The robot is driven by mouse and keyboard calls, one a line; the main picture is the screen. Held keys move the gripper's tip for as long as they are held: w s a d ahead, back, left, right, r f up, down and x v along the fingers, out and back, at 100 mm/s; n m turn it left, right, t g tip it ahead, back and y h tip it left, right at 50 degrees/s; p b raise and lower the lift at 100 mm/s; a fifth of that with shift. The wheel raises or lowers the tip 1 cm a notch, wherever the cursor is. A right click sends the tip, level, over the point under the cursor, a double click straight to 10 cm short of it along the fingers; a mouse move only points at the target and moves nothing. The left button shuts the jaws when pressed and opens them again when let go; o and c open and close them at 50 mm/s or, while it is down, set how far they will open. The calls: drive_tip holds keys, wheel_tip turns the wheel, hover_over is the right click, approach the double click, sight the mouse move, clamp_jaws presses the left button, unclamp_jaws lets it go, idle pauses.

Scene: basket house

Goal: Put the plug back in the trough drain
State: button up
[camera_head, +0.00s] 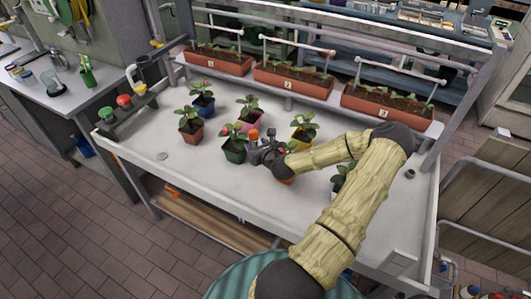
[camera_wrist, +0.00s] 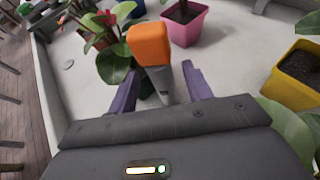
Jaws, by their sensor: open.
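An orange-topped piece with a grey tapered lower part, which looks like the plug (camera_wrist: 150,45), stands among potted plants in the white trough (camera_head: 190,165). Its orange top (camera_head: 253,134) also shows in the head view. My gripper (camera_head: 262,150) is open, low over the trough. In the wrist view its two fingers (camera_wrist: 160,85) lie on either side of the grey part, with gaps visible. A small grey disc (camera_head: 162,155) lies flat at the trough's left, and a small dark round spot (camera_head: 410,173) shows at the right. I cannot tell which is the drain.
Close around my gripper are a green pot (camera_head: 234,152), a yellow pot (camera_head: 301,138) and a pink pot (camera_wrist: 184,28). Leaves reach near the fingers. Long planters (camera_head: 290,84) line the back. The trough's left front is mostly clear.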

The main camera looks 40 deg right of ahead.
drive_tip(key=v, duration=0.9)
drive_tip(key=shift+b, duration=0.35)
drive_tip(key=shift+s, duration=0.15)
drive_tip(key=a+f+n+g+y, duration=0.1)
drive_tip(key=a+n+g, duration=0.1)
drive_tip(key=a+n, duration=0.3)
drive_tip(key=a+f+n+g+y, duration=0.1)
drive_tip(key=a+n+g+y, duration=0.1)
drive_tip(key=a+n, duration=0.3)
drive_tip(key=a+f+n+g+y, duration=0.1)
drive_tip(key=a+n+g+y, duration=0.1)
drive_tip(key=a+n, duration=0.3)
drive_tip(key=shift+s+a+f+n, duration=0.1)
drive_tip(key=shift+s+a+n, duration=0.1)
drive_tip(key=shift+n, duration=0.6)
drive_tip(key=shift+s+a+n, duration=0.2)
drive_tip(key=shift+n, duration=0.6)
drive_tip(key=s+a+r+n+g, duration=0.1)
drive_tip(key=s+a+r+n, duration=0.2)
drive_tip(key=n, duration=0.4)
drive_tip(key=s+a+r+n+g+h, duration=0.1)
drive_tip(key=s+a+r+n+g, duration=0.1)
drive_tip(key=a+r+n, duration=0.3)
drive_tip(key=s+a+r+n+g, duration=0.1)
drive_tip(key=s+a+r+n, duration=0.2)
drive_tip(key=r+n, duration=0.4)
drive_tip(key=shift+s+a+n+h, duration=0.4)
drive_tip(key=shift+a+n, duration=0.15)
drive_tip(key=shift+n, duration=0.25)
